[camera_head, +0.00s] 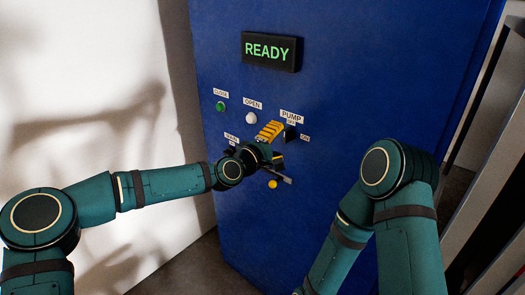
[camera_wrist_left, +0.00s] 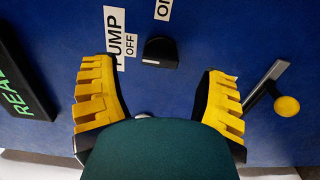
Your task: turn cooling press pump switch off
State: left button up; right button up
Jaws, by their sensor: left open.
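The pump switch is a small black knob (camera_head: 291,133) on the blue press panel, beside the PUMP label (camera_head: 291,115). In the left wrist view the knob (camera_wrist_left: 160,52) lies between the two yellow fingers, just ahead of the fingertips, with no contact visible. The OFF label (camera_wrist_left: 131,45) is left of it and the ON label (camera_wrist_left: 163,9) is above it there. My right gripper is out of view.
A green button (camera_head: 220,106) and a white button (camera_head: 251,118) sit left of the switch. A lever with a yellow ball (camera_head: 272,184) is below the gripper, close to one finger in the left wrist view. A READY display (camera_head: 270,51) is above. My right arm is at right.

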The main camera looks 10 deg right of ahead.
pick_arm(q)
jog(key=v, duration=0.7)
jog(key=shift+s+a, duration=0.3)
jog(key=s+a+f+m+g+y, duration=0.25)
jog(key=s+f, duration=0.35)
jog(key=f, duration=0.7)
jog(key=s+a+f+m+g+y, duration=0.1)
jog(key=s+a+f+g+y, duration=0.3)
jog(key=f, duration=0.8)
jog(key=s+a+f+m+g+y, duration=0.2)
jog(key=s+a+f+y, duration=0.1)
jog(key=s+a+f, duration=1)
jog(key=s+a, duration=0.1)
jog(key=s, duration=0.2)
jog(key=shift+s+a+m+g+y, duration=0.3)
jog(key=shift+s+m+g+y, duration=0.05)
jog(key=shift+s, duration=0.05)
